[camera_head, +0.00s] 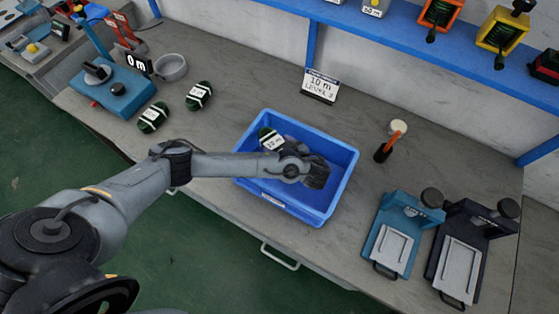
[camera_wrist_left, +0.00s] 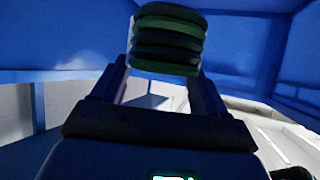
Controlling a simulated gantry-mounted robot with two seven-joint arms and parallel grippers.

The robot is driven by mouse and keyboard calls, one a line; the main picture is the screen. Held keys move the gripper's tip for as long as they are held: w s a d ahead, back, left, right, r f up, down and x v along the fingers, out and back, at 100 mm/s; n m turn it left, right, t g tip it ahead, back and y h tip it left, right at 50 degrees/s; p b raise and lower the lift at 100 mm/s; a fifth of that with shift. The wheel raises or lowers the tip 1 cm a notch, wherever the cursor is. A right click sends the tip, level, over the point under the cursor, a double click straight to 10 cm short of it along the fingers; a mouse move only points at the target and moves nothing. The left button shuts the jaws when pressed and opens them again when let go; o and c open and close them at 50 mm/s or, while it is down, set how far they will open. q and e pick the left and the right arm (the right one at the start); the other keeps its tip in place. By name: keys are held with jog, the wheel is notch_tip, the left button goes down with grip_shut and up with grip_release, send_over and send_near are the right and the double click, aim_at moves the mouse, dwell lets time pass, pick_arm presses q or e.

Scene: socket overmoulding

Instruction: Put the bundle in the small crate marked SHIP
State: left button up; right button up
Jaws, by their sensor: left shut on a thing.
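The blue crate (camera_head: 347,185) stands on the bench at the centre of the head view; the small label on its near wall is too small to read. My left gripper (camera_head: 317,175) is over the crate's right part, its fingers hidden from the head camera. The left wrist view shows the gripper (camera_wrist_left: 165,70) shut on a green banded bundle (camera_wrist_left: 168,40), with blue walls around it. In the head view a dark green bundle with a white tag (camera_head: 268,138) shows at the crate's far left, partly behind my arm. I cannot tell whether it is the held one.
Two similar bundles (camera_head: 153,117) (camera_head: 199,96) lie on the bench at left, near a blue machine (camera_head: 118,90) and a grey ring (camera_head: 171,67). A "10 m" sign (camera_head: 320,86) stands behind the crate. An orange-handled tool (camera_head: 390,142) and two plated stands (camera_head: 400,235) (camera_head: 462,262) are at right.

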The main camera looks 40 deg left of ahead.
pick_arm(q)
jog(key=shift+f+b, duration=0.85)
jog(key=shift+f, duration=0.5)
jog(key=shift+f+b, duration=0.35)
jog(key=shift+f, duration=1.25)
jog(key=shift+f, duration=0.15)
jog(key=o, duration=1.4)
